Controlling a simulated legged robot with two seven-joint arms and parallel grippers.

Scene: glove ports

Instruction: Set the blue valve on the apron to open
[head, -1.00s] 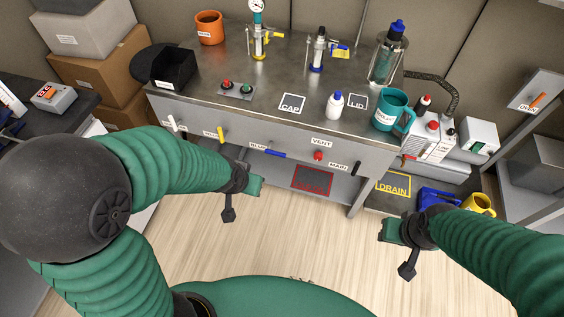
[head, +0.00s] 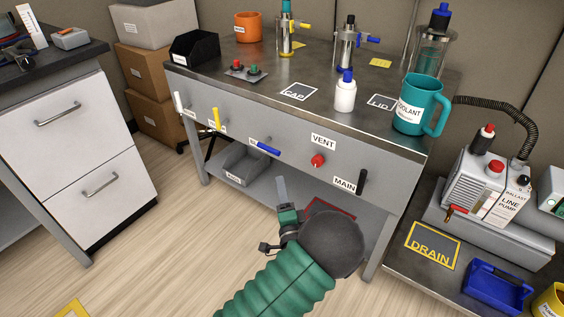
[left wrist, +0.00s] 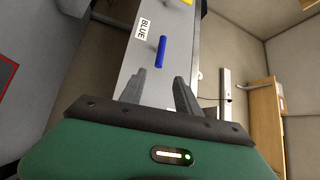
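The blue valve handle (head: 267,148) is on the grey apron (head: 292,161) below the bench top, lying nearly level and sloping slightly down to the right. Its label is partly hidden in the head view; the left wrist view shows the BLUE label (left wrist: 142,28) beside the blue handle (left wrist: 161,50). My left gripper (head: 281,184) is below and in front of the handle, apart from it. In the left wrist view its two fingers (left wrist: 160,88) stand apart with nothing between them, and the handle is beyond their tips. My right gripper is out of view.
White (head: 178,103), yellow (head: 216,118) and black MAIN (head: 363,181) handles stand upright on the same apron. A red VENT knob (head: 318,160) is right of the blue handle. A grey bin (head: 246,165) sits on the shelf below. A teal mug (head: 415,105) stands near the bench edge.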

